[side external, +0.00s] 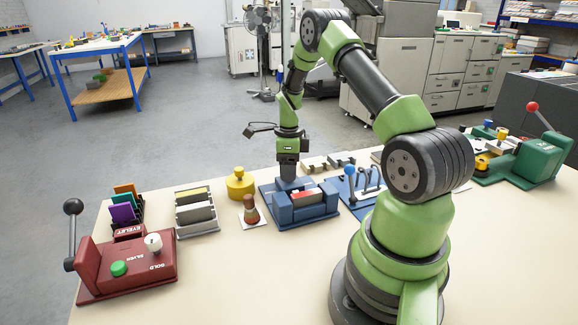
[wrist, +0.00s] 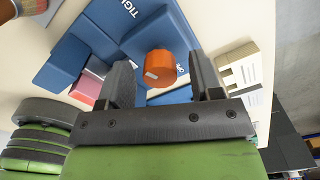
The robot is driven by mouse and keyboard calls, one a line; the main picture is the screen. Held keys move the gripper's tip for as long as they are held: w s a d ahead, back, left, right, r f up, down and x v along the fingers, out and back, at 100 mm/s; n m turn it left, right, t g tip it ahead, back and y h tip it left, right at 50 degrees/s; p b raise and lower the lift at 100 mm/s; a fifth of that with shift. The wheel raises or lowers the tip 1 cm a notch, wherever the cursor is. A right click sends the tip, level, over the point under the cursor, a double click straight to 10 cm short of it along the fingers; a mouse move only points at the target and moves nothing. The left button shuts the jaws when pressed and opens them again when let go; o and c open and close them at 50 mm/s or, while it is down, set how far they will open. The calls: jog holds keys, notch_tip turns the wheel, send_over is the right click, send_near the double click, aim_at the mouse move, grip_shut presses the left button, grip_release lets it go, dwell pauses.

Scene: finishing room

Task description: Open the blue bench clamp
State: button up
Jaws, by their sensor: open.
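The blue bench clamp (side external: 305,211) stands near the middle of the table in the side view. A red and pale piece (side external: 302,194) sits between its blocks. In the wrist view the clamp (wrist: 110,35) carries white lettering, partly readable as "TIGH". An orange knob (wrist: 160,70) with a pale mark on it is at the clamp's end. My gripper (side external: 287,174) points down over the clamp's rear left end. In the wrist view its fingers are open, one on each side of the knob, with gaps showing. The side view hides the knob.
A red eyelet press (side external: 128,268) with a black-balled lever stands front left. A yellow pot (side external: 240,184) and a brown bottle-like object (side external: 250,212) are left of the clamp. A blue-balled lever (side external: 350,173) stands close on its right. A green press (side external: 540,158) is far right.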

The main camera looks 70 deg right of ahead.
jog(key=c, duration=0.9)
